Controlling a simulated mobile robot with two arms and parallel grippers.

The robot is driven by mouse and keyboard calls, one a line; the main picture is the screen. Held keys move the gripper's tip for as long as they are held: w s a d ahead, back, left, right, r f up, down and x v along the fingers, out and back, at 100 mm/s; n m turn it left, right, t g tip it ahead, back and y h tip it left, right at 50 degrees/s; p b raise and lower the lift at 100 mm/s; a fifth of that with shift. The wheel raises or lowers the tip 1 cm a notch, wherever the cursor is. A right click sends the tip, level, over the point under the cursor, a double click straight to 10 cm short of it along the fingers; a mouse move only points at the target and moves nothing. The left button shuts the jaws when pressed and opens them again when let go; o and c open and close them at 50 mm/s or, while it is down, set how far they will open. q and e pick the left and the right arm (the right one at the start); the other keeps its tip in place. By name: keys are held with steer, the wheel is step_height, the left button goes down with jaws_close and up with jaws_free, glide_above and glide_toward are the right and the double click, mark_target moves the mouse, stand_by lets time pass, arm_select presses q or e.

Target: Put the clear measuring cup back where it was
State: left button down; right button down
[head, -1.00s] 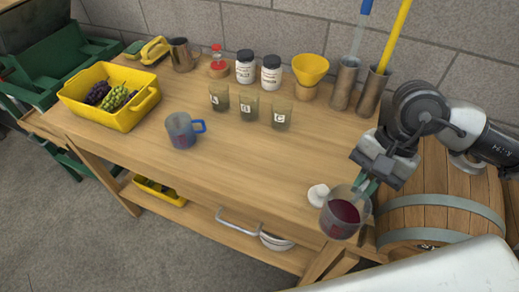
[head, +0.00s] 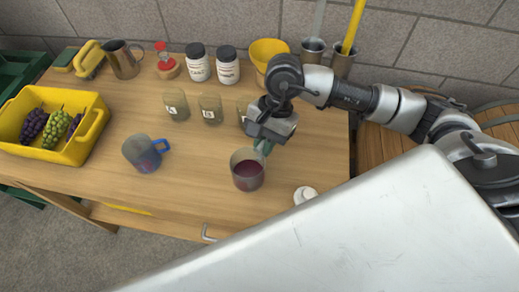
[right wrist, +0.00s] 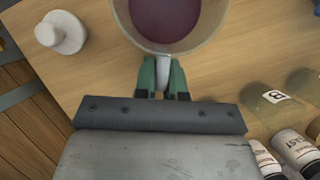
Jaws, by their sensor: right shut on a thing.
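The clear measuring cup (head: 247,172) holds dark red liquid and is upright over the front middle of the bench (head: 200,212). I cannot tell whether its base touches the wood. My right gripper (head: 263,148) is shut on the cup's handle, on the far side of the cup. In the right wrist view the green fingertips (right wrist: 163,76) pinch the handle, and the cup (right wrist: 168,22) is cut off by the top edge. A blue-handled measuring cup (head: 141,155) stands to the left. My left gripper is not in view.
Labelled glasses (head: 210,109) stand behind the cup, one partly hidden by my gripper. A white stoppered piece (head: 305,195) lies to its right. A yellow crate (head: 70,151) with grapes is at far left. White bottles (head: 228,65) and a yellow funnel (head: 268,50) are at the back. Bench between both cups is clear.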

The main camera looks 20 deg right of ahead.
mark_target(260, 155)
steer(key=shift+w+a+f, duration=0.25)
steer(key=shift+a+f, duration=0.1)
steer(key=shift+a, duration=0.05)
step_height(260, 155, down, 3)
steer(key=shift+f+p, duration=0.1)
steer(key=shift+p, duration=0.45)
steer(key=shift+f, duration=0.55)
steer(key=c, duration=1.2)
jaws_free()
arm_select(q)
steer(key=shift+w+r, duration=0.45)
arm_select(e)
steer(key=shift+r, duration=0.1)
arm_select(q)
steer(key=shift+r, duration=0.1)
